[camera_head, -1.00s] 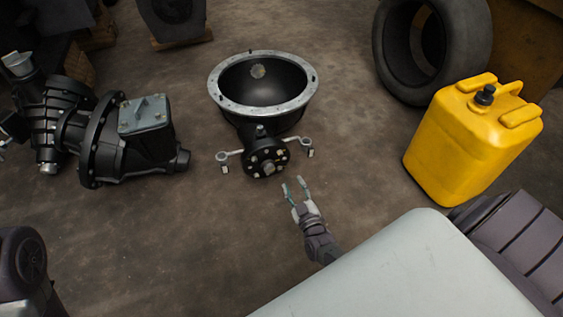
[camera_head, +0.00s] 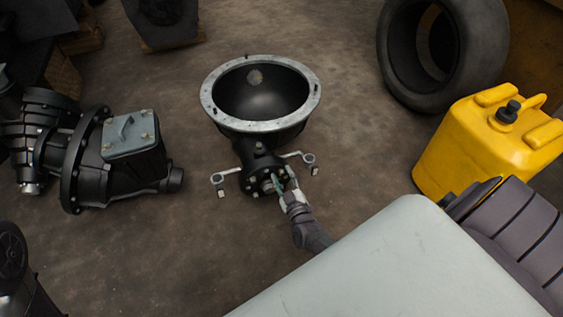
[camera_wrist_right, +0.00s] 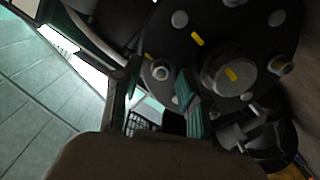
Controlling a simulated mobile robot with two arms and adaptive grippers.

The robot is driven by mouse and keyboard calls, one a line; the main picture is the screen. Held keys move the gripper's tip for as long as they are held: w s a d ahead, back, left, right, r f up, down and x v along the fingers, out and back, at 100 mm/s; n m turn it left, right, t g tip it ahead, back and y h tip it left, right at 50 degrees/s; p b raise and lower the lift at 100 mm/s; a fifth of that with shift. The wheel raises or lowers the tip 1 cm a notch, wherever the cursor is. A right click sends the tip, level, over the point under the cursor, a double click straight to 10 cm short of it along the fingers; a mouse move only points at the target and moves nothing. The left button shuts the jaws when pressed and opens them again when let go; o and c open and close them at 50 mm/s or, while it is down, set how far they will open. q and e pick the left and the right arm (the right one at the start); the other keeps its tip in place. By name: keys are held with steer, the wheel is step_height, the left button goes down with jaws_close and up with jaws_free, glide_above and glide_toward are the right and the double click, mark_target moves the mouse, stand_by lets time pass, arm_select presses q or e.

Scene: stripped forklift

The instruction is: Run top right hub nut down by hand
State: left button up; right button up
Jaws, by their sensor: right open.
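The black round hub (camera_head: 258,178) stands on the front of the dark housing, with small light nuts around a larger centre boss. In the right wrist view the hub face (camera_wrist_right: 205,45) shows several studs or nuts, some with yellow marks, around the centre boss (camera_wrist_right: 230,73). My right gripper (camera_head: 283,181) is open at the hub's right side. In the wrist view, a teal-padded finger (camera_wrist_right: 190,103) is close to the hub face, with one nut (camera_wrist_right: 160,70) just beyond the fingers. I cannot tell whether they touch it. My left gripper is not in view.
A wide black bowl-shaped housing with a grey rim (camera_head: 210,106) sits behind the hub. Light brackets (camera_head: 222,178) stick out at both sides. A black gearbox (camera_head: 120,165) lies left. A yellow canister (camera_head: 480,150) and tyre (camera_head: 400,55) stand right. The floor in front is clear.

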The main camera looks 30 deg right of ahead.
steer(key=shift+c, duration=0.6)
jaws_close()
steer(key=shift+m, duration=0.3)
